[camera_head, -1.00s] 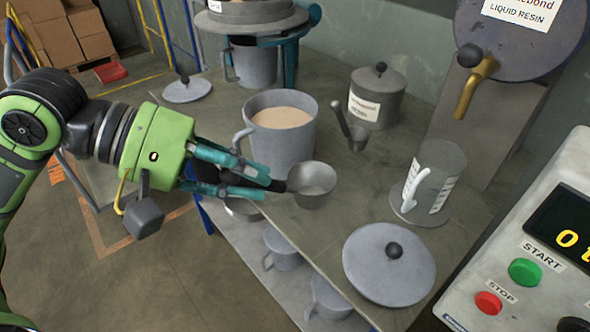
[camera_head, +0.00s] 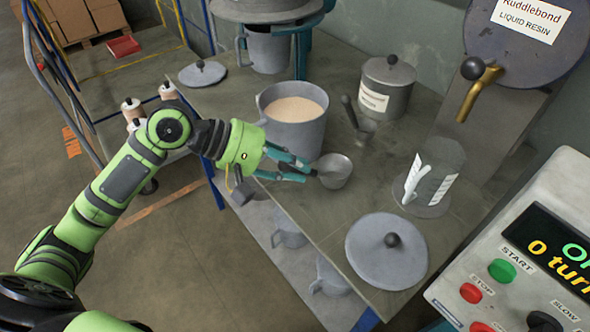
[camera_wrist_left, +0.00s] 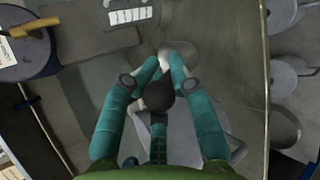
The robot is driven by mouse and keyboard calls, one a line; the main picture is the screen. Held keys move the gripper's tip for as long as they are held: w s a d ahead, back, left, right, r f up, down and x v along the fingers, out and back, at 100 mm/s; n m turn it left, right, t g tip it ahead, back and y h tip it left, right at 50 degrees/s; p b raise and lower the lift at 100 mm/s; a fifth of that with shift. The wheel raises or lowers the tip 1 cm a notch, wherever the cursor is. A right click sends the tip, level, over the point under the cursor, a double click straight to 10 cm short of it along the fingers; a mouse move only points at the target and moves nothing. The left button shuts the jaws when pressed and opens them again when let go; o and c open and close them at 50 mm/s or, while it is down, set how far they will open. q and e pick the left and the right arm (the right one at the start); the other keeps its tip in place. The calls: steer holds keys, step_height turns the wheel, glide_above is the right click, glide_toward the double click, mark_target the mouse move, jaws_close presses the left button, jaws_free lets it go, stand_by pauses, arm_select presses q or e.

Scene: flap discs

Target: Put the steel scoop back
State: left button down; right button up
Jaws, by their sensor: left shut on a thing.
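The steel scoop (camera_head: 335,171), a round metal cup with a dark handle, is in the head view just right of my left gripper (camera_head: 307,172). My left gripper is shut on its handle, and the cup is over the table beside the grey pot. In the left wrist view the fingers (camera_wrist_left: 168,62) close around the dark handle (camera_wrist_left: 158,94); the cup is mostly hidden there. I cannot tell whether the cup touches the table. My right gripper is not in view.
A grey pot (camera_head: 296,135) of beige powder stands behind the scoop. A smaller scoop (camera_head: 364,130), a lidded canister (camera_head: 389,95), a clear measuring jug (camera_head: 432,185) and a flat lid (camera_head: 372,262) stand around. The tabletop (camera_head: 315,215) in front of the scoop is bare.

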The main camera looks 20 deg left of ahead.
arm_select(q)
steer(key=shift+f, duration=0.85)
steer(key=c, duration=1)
jaws_free()
steer(key=b+v, duration=0.1)
steer(key=v, duration=1.1)
steer(key=shift+a, duration=0.1)
